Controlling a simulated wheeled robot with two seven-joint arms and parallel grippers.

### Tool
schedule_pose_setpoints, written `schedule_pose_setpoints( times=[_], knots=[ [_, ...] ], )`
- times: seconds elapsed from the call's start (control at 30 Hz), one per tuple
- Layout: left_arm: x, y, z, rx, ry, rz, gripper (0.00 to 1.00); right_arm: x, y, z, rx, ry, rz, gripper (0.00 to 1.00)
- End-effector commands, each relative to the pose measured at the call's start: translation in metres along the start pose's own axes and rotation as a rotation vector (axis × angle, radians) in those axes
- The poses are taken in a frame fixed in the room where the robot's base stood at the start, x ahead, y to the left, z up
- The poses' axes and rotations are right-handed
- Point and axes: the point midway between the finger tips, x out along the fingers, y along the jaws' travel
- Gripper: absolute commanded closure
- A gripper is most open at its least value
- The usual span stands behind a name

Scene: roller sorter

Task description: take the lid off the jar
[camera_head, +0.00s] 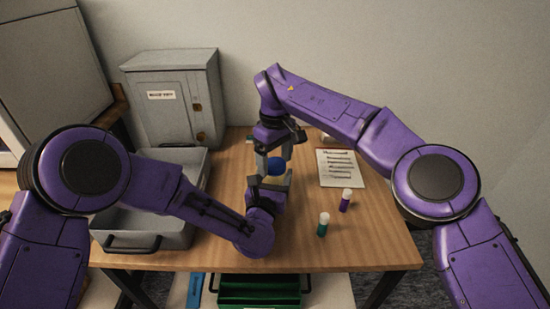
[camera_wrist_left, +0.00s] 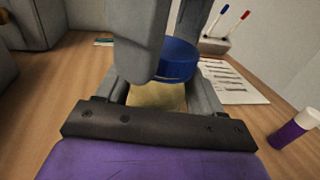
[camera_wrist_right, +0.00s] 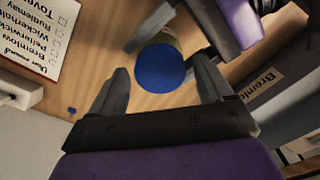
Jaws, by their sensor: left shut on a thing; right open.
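The jar's blue lid (camera_head: 276,166) is in the middle of the table area, and it also shows in both wrist views (camera_wrist_left: 178,60) (camera_wrist_right: 160,68). The pale yellowish jar body (camera_wrist_left: 158,96) is below the lid, between my left fingers. My left gripper (camera_head: 277,182) is shut on the jar from the near side, and its fingers hide much of the body. My right gripper (camera_head: 275,156) points down from above, open, with one finger on each side of the lid. Contact between these fingers and the lid cannot be told.
A green tube (camera_head: 322,226) and a purple tube (camera_head: 345,203), both white-capped, stand to the right. A printed sheet (camera_head: 340,168) lies behind them. A grey bin (camera_head: 140,236) and grey cabinet (camera_head: 172,97) are at the left. A pen holder (camera_wrist_left: 214,44) stands at the back.

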Motion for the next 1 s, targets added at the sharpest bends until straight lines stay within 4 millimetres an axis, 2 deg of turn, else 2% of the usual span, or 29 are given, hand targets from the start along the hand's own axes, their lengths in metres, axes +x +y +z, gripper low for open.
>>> schedule_pose_setpoints(
  times=[0.07, 0.23, 0.27, 0.47, 0.57, 0.67, 1.0],
  knots=[
    [0.0001, 0.0001, 0.0001, 0.000, 0.000, 0.000, 1.00, -0.0002, 0.0001, 0.0000, 0.000, 0.000, 0.000, 0.20],
    [0.0000, 0.0000, 0.0002, 0.000, 0.000, 0.000, 1.00, -0.0003, 0.0002, 0.0000, 0.000, 0.000, 0.000, 0.76],
    [0.0000, 0.0000, 0.0002, 0.000, 0.000, 0.000, 1.00, -0.0004, 0.0003, 0.0000, 0.000, 0.000, 0.000, 0.78],
    [0.0000, 0.0001, 0.0001, 0.000, 0.000, 0.000, 1.00, -0.0005, 0.0004, 0.0001, -0.024, 0.000, 0.000, 0.79],
    [0.0000, 0.0000, 0.0001, 0.000, 0.000, 0.000, 1.00, -0.0004, 0.0004, 0.0001, -0.163, 0.000, -0.001, 0.79],
    [0.0000, 0.0001, 0.0001, 0.000, 0.000, 0.000, 1.00, -0.0006, 0.0004, 0.0002, -0.431, 0.000, -0.001, 0.79],
    [-0.0001, 0.0000, 0.0001, 0.000, 0.000, 0.000, 1.00, -0.0015, 0.0010, 0.0001, -1.495, 0.000, 0.000, 0.79]
  ],
)
